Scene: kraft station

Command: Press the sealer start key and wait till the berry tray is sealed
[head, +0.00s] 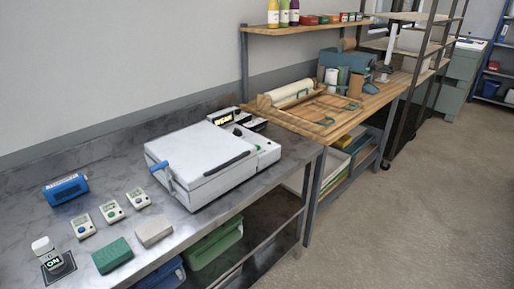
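The white sealer (200,152) stands on the metal bench in the middle of the head view. Its lid looks shut, with a black bar handle (226,164) along the front and a blue lever (161,169) at the left. A small green spot (271,144), possibly the start key, shows at its right front. A small lit display (222,118) is at its back; I cannot read it. The berry tray is not visible; I cannot tell whether it is inside the sealer. Neither of my grippers is in view.
The metal bench (105,180) also holds a blue device (65,188), several small white units (110,211), a green block (112,255), a grey block (154,231) and an "ON" device (51,258). A wooden bench (340,112) adjoins behind. The floor (420,200) at right is clear.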

